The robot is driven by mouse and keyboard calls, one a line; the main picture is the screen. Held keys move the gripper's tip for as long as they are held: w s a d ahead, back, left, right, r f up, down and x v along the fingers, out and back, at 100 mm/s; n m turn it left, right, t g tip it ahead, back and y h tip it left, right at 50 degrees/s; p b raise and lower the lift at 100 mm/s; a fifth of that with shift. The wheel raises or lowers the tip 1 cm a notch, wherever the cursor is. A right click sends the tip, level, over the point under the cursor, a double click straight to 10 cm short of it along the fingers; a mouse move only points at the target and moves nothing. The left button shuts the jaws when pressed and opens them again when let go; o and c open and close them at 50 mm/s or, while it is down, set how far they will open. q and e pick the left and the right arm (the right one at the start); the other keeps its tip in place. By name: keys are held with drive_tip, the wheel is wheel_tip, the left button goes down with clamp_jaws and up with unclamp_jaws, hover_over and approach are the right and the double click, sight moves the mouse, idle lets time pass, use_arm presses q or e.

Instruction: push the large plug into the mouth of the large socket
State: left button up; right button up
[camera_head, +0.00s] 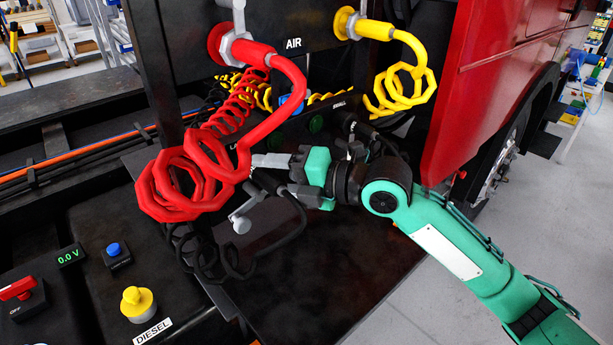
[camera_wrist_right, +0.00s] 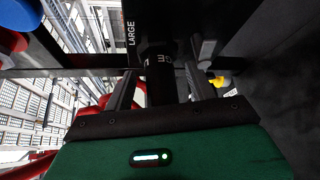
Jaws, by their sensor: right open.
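My right gripper (camera_head: 268,175) reaches in from the right in the head view, its fingers pointing left at the dark panel behind the red coils. In the right wrist view its jaws (camera_wrist_right: 162,88) are open, one finger on each side of a black cylindrical plug (camera_wrist_right: 160,62) with pale markings. The far end of the plug meets a dark housing marked LARGE (camera_wrist_right: 130,33), where the large socket appears to be. The socket mouth is hidden, and I cannot tell how deep the plug sits. Black cable (camera_head: 298,215) loops below the gripper in the head view. My left gripper is out of view.
A red coiled hose (camera_head: 185,185) hangs close left of my right gripper. A yellow coiled hose (camera_head: 400,85) hangs above right. A red body panel (camera_head: 470,110) stands right; a yellow diesel cap (camera_head: 137,301) is at lower left.

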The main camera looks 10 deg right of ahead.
drive_tip(key=b+v, duration=0.5)
drive_tip(key=v, duration=0.8)
drive_tip(key=shift+d+f, duration=0.1)
